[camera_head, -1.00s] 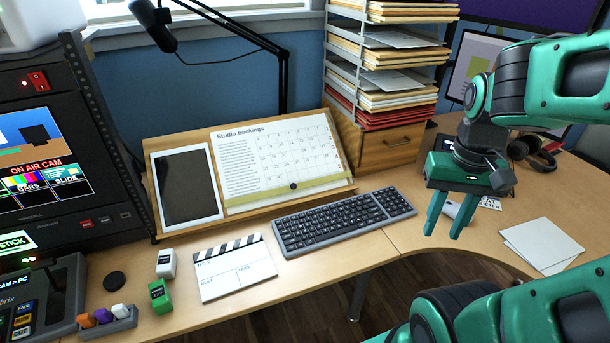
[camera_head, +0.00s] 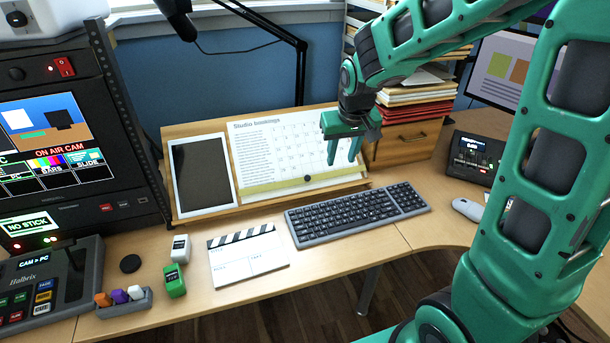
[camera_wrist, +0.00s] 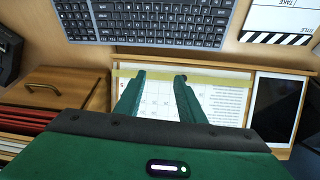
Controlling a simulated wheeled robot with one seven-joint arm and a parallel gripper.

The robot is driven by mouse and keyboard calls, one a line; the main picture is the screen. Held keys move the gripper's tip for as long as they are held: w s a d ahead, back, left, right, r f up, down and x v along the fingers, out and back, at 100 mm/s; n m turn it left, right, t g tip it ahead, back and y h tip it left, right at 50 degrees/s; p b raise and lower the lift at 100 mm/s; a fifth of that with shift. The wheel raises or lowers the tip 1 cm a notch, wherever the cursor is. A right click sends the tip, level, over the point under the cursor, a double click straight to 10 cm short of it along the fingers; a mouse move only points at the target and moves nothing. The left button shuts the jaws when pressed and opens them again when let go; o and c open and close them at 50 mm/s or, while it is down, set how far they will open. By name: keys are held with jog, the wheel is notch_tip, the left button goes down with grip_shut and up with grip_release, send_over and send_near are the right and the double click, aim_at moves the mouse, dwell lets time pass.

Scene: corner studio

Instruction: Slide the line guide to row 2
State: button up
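The line guide is a yellow-green translucent strip (camera_head: 270,188) with a dark round knob (camera_head: 307,179). It lies across the bottom of the Studio bookings sheet (camera_head: 270,140), which rests on a sloped wooden stand (camera_head: 180,217). My gripper (camera_head: 345,165) is open and empty, over the right part of the sheet, above and to the right of the knob. In the wrist view my gripper (camera_wrist: 160,76) has its fingers apart over the calendar grid.
A tablet (camera_head: 200,175) leans on the stand's left side. A keyboard (camera_head: 357,214) and clapperboard (camera_head: 246,254) lie in front. A paper rack with a wooden drawer (camera_head: 408,143) stands close on the right. A microphone arm (camera_head: 302,75) rises behind the stand.

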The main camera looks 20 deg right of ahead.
jog(key=n, duration=0.1)
send_near(308, 177)
notch_tip(308, 177, up, 3)
jog(key=s, duration=0.2)
jog(key=shift+t+y, duration=0.3)
jog(key=x, duration=1.1)
jog(key=shift+w+d, duration=0.1)
jog(key=shift+d, duration=0.05)
